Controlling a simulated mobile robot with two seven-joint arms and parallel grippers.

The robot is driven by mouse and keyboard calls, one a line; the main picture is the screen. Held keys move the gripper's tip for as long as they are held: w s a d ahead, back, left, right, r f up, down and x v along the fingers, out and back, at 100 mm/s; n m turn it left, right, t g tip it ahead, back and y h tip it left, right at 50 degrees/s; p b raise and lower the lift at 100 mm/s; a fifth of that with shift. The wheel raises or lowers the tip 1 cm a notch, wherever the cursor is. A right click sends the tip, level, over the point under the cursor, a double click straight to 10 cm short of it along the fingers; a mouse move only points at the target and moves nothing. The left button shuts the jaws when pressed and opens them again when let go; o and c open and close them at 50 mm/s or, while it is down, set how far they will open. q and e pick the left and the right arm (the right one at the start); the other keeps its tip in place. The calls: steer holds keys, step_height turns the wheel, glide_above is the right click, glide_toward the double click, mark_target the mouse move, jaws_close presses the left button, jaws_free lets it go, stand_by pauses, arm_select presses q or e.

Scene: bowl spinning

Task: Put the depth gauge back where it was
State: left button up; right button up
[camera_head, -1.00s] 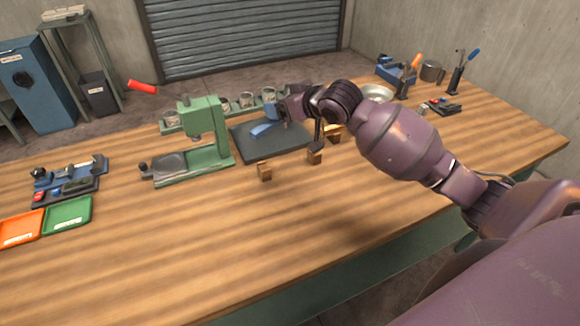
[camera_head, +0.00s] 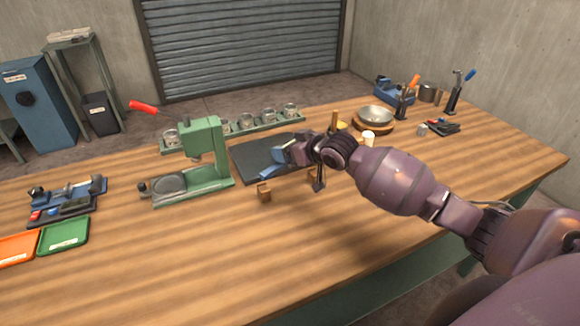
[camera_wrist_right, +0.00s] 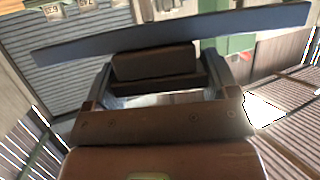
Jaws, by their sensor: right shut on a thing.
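The depth gauge, as I take it, is the blue bar (camera_head: 272,171) at the tip of my right gripper (camera_head: 290,158) in the head view. In the right wrist view the long blue bar (camera_wrist_right: 90,45) lies across the fingers, and a dark block (camera_wrist_right: 155,63) on it sits between them. My right gripper (camera_wrist_right: 158,85) is shut on it. The bar appears over the near edge of the dark mat (camera_head: 252,151); its height is unclear. A small wooden block (camera_head: 264,192) stands just in front of it. My left gripper is not in view.
A green press-like stand (camera_head: 205,155) is close on the left. A rack of glass jars (camera_head: 248,125) stands behind the mat. Another wooden block is partly hidden by my arm. The front of the wooden table (camera_head: 200,250) is clear.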

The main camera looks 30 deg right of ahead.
steer(key=shift+f, duration=3.2)
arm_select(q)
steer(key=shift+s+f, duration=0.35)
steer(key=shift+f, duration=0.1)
arm_select(e)
steer(key=o, duration=1)
steer(key=shift+f, duration=0.1)
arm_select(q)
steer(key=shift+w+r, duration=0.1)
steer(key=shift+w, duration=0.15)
arm_select(e)
steer(key=shift+o, duration=0.2)
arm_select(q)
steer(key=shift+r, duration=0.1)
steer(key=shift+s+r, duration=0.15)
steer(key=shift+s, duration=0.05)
arm_select(e)
steer(key=v, duration=1.2)
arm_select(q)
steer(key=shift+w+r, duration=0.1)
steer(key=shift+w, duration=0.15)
